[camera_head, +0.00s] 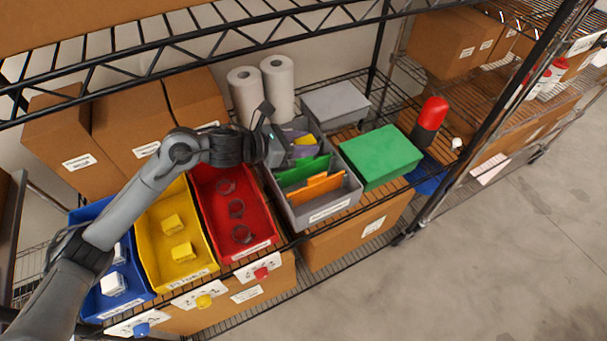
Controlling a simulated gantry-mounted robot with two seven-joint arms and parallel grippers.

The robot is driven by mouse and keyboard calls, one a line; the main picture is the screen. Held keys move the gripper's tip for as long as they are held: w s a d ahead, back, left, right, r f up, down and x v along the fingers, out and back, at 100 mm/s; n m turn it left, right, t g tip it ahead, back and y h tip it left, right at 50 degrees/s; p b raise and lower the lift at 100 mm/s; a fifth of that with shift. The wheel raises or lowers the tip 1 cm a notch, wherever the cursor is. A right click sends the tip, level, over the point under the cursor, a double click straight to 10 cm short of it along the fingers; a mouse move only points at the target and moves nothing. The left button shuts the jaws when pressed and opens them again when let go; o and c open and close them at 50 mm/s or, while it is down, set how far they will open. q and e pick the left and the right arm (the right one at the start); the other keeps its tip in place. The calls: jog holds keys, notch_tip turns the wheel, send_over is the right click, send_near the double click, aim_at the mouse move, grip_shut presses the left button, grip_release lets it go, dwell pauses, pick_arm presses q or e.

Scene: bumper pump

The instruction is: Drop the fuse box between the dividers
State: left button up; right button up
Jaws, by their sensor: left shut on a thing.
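A grey bin (332,209) stands on the shelf right of the red bin. A green divider (303,172) and an orange divider (316,188) stand across its front half. My left gripper (274,143) is over the bin's back left part, behind the green divider. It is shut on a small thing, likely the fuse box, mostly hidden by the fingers. Purple and yellow pieces (303,141) show just right of the fingers, in the bin's back part. I cannot tell whether they belong to the held thing. My right gripper is not in view.
Red (268,238), yellow (150,246) and blue (82,214) bins with small parts stand left. A green box (381,157), a grey box (335,104) and a red-topped cylinder (430,119) stand right. Paper rolls (245,96) stand behind. A wire shelf hangs above.

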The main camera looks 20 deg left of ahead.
pick_arm(q)
jog(key=shift+f+b, duration=0.8)
jog(key=shift+f, duration=1.05)
jog(key=o, duration=1.1)
jog(key=shift+r, duration=0.1)
jog(key=shift+r, duration=0.65)
notch_tip(320, 180, up, 3)
jog(key=shift+p, duration=0.6)
jog(key=s+d+r, duration=0.1)
jog(key=d+r, duration=0.1)
jog(key=d, duration=0.1)
jog(key=s+d+r+p, duration=0.1)
jog(key=d+r, duration=0.1)
jog(key=d, duration=0.2)
jog(key=s+d+r, duration=0.1)
jog(key=d+r, duration=0.1)
jog(key=d, duration=0.2)
jog(key=shift+d+r+p, duration=0.15)
jog(key=shift+r+p, duration=0.15)
jog(key=shift+p, duration=0.05)
